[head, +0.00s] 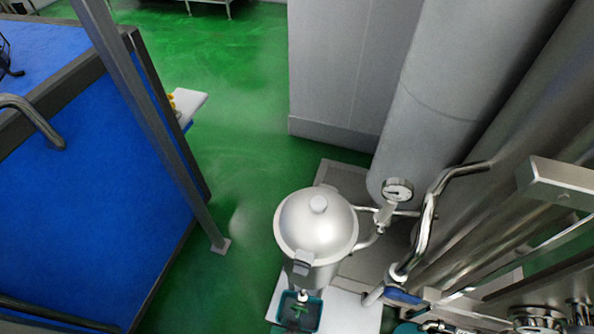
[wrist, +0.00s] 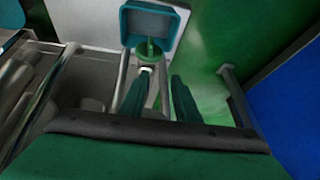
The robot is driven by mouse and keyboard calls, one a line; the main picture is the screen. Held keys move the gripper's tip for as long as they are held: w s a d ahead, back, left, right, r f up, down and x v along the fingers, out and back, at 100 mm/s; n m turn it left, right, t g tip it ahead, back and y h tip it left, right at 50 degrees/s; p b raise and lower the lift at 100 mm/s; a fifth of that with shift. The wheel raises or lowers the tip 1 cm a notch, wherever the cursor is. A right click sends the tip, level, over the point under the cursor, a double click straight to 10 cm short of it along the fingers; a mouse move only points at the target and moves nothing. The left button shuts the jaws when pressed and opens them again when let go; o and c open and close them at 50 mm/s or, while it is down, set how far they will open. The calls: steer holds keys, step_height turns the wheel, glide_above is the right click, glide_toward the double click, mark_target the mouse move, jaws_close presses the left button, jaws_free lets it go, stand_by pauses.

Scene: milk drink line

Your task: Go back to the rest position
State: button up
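In the wrist view, my gripper (wrist: 161,77) shows its two green fingers pointing up the picture. The fingers stand apart, with nothing visibly clasped between them. Beyond the fingertips is a small teal tray (wrist: 179,22) with a green piece (wrist: 150,50) at its near side. In the head view, the teal tray (head: 315,318) sits below the lidded steel vessel (head: 318,230), with green parts inside. I cannot clearly make out my gripper in the head view.
A pressure gauge (head: 398,190) and bent steel pipes (head: 428,225) stand right of the vessel. A blue-panelled metal frame (head: 85,200) fills the left. Large grey cylinders (head: 450,90) rise at the right. Green floor (head: 240,140) is open between them.

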steer(key=s+r+n+t, duration=0.1)
steer(key=s+r+t, duration=0.1)
steer(key=r, duration=1.1)
steer(key=s+d+r+t, duration=0.1)
steer(key=s+r+t, duration=0.2)
steer(key=r, duration=1)
steer(key=s+d+r+n+t, duration=0.1)
steer(key=s+r+t, duration=0.2)
steer(key=r, duration=1)
steer(key=shift+r+n+t, duration=0.15)
steer(key=shift+n+t, duration=0.15)
steer(key=shift+t, duration=0.7)
steer(key=shift+d, duration=0.2)
